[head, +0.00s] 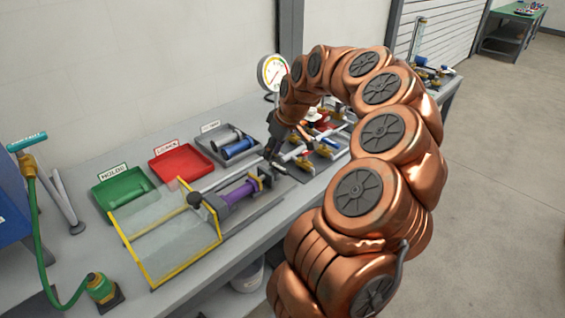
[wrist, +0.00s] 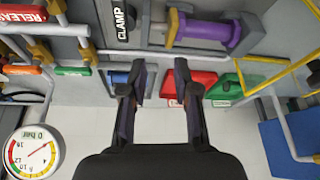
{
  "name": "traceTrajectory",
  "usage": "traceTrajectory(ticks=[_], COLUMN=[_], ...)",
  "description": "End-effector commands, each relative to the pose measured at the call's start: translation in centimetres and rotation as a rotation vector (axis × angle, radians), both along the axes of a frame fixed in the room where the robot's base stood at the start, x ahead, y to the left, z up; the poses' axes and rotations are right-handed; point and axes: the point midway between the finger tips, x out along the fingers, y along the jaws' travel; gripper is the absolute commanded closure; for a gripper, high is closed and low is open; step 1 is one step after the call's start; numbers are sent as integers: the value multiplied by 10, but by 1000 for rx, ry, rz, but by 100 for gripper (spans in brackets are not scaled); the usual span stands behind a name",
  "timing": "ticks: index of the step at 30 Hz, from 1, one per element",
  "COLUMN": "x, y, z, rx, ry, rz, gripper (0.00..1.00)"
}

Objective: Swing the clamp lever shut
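My gripper (wrist: 158,75) is open in the wrist view, with nothing visible between its two dark fingers. In the head view its dark end (head: 274,147) is above the bench near the right end of the purple cylinder (head: 242,192). A dark plate marked CLAMP (wrist: 122,20) lies beyond the fingertips, beside the purple cylinder (wrist: 208,33) in its yellow-ended holder. A long grey bar (wrist: 170,53) runs across just beyond the fingertips; contact cannot be told. In the head view the bar (head: 225,178) runs toward a dark knob (head: 195,199). Which part is the clamp lever is unclear.
A clear guard with a yellow frame (head: 151,281) stands left of the cylinder. Green (head: 122,190), red (head: 180,163) and grey (head: 226,154) trays line the back. A pressure gauge (head: 272,72) and several valves stand near my arm.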

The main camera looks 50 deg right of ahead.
Motion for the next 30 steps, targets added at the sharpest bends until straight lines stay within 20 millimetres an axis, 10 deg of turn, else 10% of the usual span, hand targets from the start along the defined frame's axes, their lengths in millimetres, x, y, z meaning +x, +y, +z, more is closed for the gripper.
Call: traceTrajectory(ticks=[7, 30], x=[-14, 14], y=[-56, -53], z=[-22, -90], rx=[-20, -19], ry=[-4, -3], rz=[-60, -61], gripper=[70, 70])
